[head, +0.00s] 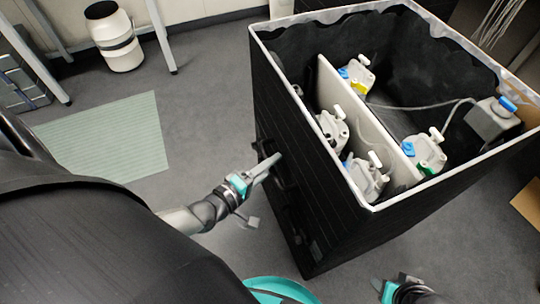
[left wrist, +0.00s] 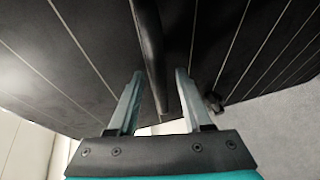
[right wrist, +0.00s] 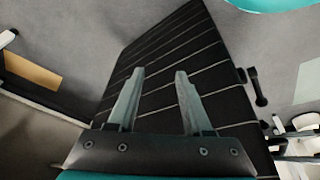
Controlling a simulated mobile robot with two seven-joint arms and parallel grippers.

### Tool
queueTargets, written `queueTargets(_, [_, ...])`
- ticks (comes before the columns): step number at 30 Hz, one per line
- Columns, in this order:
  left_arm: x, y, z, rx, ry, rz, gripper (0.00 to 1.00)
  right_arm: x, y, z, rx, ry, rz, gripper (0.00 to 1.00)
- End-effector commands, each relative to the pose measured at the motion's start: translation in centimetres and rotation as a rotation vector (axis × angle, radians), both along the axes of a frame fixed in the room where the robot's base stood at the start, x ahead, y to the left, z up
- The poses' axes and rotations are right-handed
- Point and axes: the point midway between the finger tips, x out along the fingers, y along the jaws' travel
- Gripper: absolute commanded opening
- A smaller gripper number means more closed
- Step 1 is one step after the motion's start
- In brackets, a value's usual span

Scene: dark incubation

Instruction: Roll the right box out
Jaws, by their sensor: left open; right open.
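The tall black box (head: 315,215) stands open-topped on the floor at right in the head view, with pale seams and a light rim. Several pale-lidded containers sit inside, around a white divider (head: 350,130). My left gripper (head: 268,165) is at the box's left side by a dark bar handle. In the left wrist view the bar (left wrist: 150,50) runs between the open fingers, not clamped. My right gripper (head: 388,288) is at the bottom edge in the head view. In the right wrist view its open, empty fingers point at a seamed black side (right wrist: 170,60) of the box.
Grey floor (head: 200,85) is clear left of the box, with a pale green mat (head: 105,138) on it. A white canister (head: 112,35) and table legs stand at the back left. A tan patch (head: 527,203) shows at the right edge.

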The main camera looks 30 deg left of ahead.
Motion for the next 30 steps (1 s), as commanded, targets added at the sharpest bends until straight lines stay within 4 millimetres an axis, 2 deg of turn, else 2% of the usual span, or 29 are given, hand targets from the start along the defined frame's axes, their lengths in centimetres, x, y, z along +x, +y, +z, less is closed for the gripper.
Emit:
queueTargets(10, [0.0, -0.1, 0.1, -0.002, -0.002, -0.001, 0.5, -0.1, -0.1, 0.1, -0.001, 0.001, 0.0, 0.5])
queueTargets(14, [-0.7, 0.1, 0.2, -0.001, 0.0, -0.001, 0.5, 0.1, 0.0, 0.3, 0.0, -0.006, 0.0, 0.5])
queueTargets(16, [-1.5, 0.3, 0.4, 0.0, 0.001, -0.001, 0.5, -0.5, -0.2, -1.0, -0.007, 0.021, 0.002, 0.5])
queueTargets(20, [-3.5, 0.9, 0.8, 0.002, 0.004, -0.002, 0.5, -0.8, -0.2, -2.4, -0.008, 0.043, 0.003, 0.5])
queueTargets(30, [-9.9, 2.6, 2.1, 0.002, 0.004, -0.002, 0.5, -2.4, -0.4, -6.1, -0.015, 0.099, 0.004, 0.5])
